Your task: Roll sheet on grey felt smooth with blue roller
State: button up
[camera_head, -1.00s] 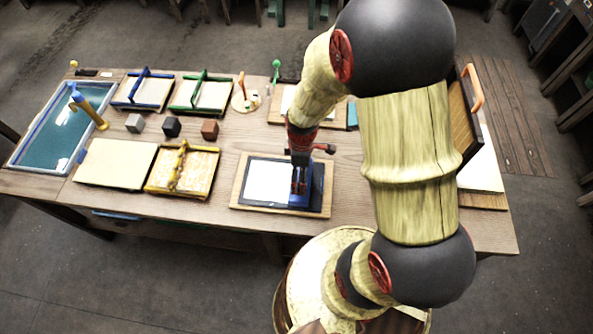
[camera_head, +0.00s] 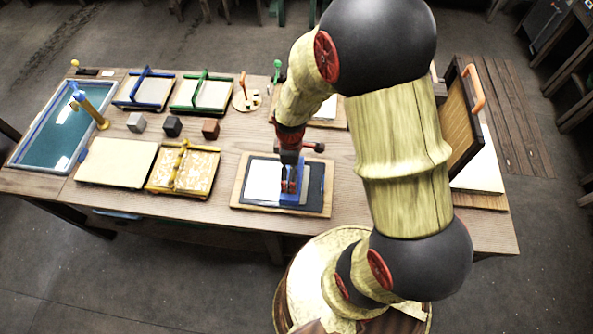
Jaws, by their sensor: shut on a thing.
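The white sheet (camera_head: 263,182) lies on a dark grey felt (camera_head: 316,186), which rests on a wooden board (camera_head: 240,196) near the front middle of the table. The blue roller (camera_head: 293,197) is on the right part of the sheet, with bare felt to its right. My gripper (camera_head: 290,185) is shut on the roller from above. The gripper hides part of the roller and the sheet behind it, and I cannot see the roller's contact line.
My arm covers much of the right side. A framed mould with an orange handle (camera_head: 477,92) stands upright at the right. A yellow-framed tray (camera_head: 204,170) and a cream pad (camera_head: 112,160) lie left. A water vat (camera_head: 52,125) is at the far left. Small cubes (camera_head: 172,126) stand behind.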

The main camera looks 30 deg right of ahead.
jog(key=shift+w+a, duration=1.1)
jog(key=shift+a, duration=0.4)
jog(key=shift+w+a, duration=1.1)
jog(key=shift+a, duration=0.4)
jog(key=shift+w+a, duration=1.1)
jog(key=shift+a, duration=0.4)
jog(key=shift+w+a+f, duration=0.1)
jog(key=shift+w+a, duration=0.45)
jog(key=shift+a, duration=0.3)
notch_tip(320, 180, up, 7)
jog(key=p, duration=0.5)
